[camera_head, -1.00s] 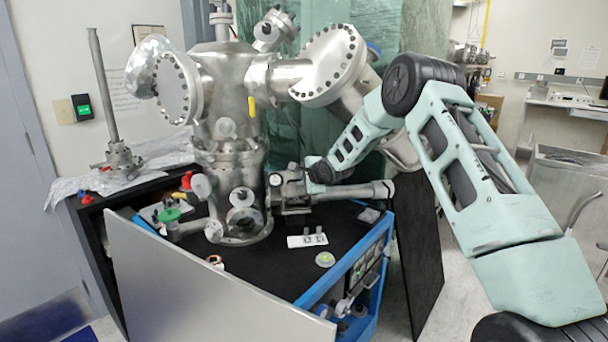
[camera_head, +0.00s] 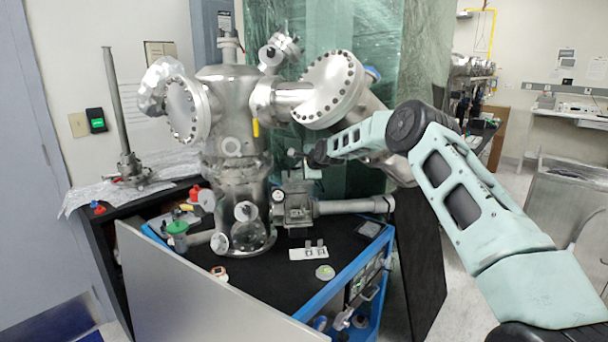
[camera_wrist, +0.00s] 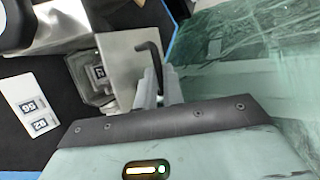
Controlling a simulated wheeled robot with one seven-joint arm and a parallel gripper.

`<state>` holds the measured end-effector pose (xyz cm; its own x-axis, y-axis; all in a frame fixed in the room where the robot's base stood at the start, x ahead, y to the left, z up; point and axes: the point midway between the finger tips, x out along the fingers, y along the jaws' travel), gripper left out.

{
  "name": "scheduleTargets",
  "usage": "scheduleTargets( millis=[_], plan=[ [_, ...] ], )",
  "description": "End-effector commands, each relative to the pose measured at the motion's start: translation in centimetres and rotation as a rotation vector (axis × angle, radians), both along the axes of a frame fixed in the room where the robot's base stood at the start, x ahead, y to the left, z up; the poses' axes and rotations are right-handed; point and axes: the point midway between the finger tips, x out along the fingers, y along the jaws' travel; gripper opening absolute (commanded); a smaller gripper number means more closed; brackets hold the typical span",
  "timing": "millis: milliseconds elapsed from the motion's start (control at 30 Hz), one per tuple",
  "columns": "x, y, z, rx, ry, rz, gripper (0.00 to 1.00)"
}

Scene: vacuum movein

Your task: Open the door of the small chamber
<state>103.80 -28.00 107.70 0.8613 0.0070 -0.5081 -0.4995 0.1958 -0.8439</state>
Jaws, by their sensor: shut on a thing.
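The small chamber (camera_head: 297,207) is a metal box on the side of the big steel chamber, with a tube running right. In the wrist view, its door (camera_wrist: 124,62) is a flat metal plate with a black bent handle (camera_wrist: 153,52). The door appears raised off the chamber top, beside an opening (camera_wrist: 88,72) with a small labelled piece inside. My gripper (camera_wrist: 160,88) is shut on the handle. In the head view, my gripper (camera_head: 297,154) is above the small chamber, and the door's exact angle is hard to tell.
A white holder (camera_head: 309,253) with two labelled pieces and a round pale-green item (camera_head: 325,272) lie on the black tabletop. The big steel chamber (camera_head: 232,120) stands to the left. A green plastic curtain (camera_head: 372,50) hangs behind. A grey panel (camera_head: 200,295) stands in front.

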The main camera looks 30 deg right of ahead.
Motion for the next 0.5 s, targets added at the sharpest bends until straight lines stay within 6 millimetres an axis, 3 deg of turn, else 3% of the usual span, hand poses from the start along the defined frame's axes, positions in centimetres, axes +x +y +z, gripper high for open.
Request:
scheduleTargets(
  millis=[500],
  plan=[
    [0.89, -0.05, 0.62, -0.006, -0.006, 0.002, 0.0]
  ],
)
